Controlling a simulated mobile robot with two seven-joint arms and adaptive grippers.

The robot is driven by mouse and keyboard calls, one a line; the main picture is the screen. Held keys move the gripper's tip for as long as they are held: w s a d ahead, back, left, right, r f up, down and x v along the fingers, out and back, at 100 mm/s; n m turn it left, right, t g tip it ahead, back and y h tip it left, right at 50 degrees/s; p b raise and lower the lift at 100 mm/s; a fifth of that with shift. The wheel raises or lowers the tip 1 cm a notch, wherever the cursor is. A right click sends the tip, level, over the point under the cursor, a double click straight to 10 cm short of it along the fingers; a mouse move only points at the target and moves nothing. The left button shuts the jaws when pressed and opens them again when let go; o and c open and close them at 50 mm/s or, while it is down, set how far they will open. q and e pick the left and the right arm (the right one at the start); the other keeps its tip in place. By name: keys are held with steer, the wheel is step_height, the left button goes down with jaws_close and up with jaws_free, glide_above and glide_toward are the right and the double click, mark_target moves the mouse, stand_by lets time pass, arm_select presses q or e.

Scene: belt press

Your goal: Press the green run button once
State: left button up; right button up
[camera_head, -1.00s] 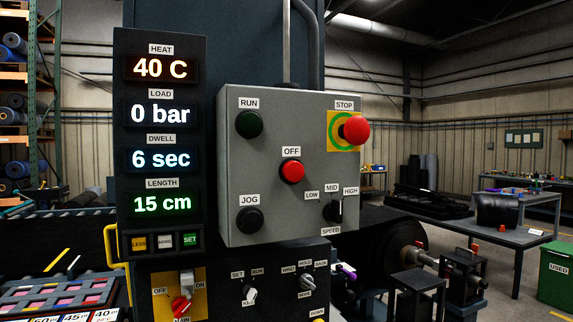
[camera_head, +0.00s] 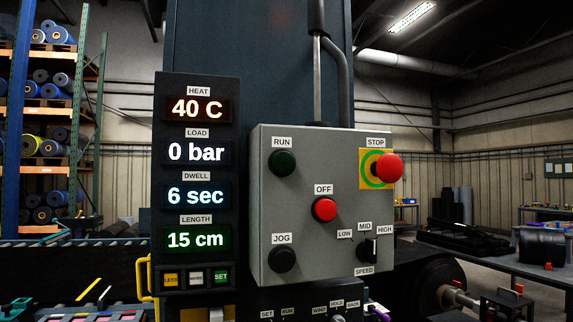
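The green run button (camera_head: 283,163) is a dark green round button under the RUN label, at the upper left of a grey control box (camera_head: 335,180). It looks unlit, and nothing covers it. Neither of my grippers shows in the head view.
On the same box are a red stop mushroom (camera_head: 389,168), a red off button (camera_head: 324,209), a black jog button (camera_head: 283,259) and a speed knob (camera_head: 367,250). A display panel (camera_head: 196,180) to the left reads 40 C, 0 bar, 6 sec and 15 cm. The space before the box looks clear.

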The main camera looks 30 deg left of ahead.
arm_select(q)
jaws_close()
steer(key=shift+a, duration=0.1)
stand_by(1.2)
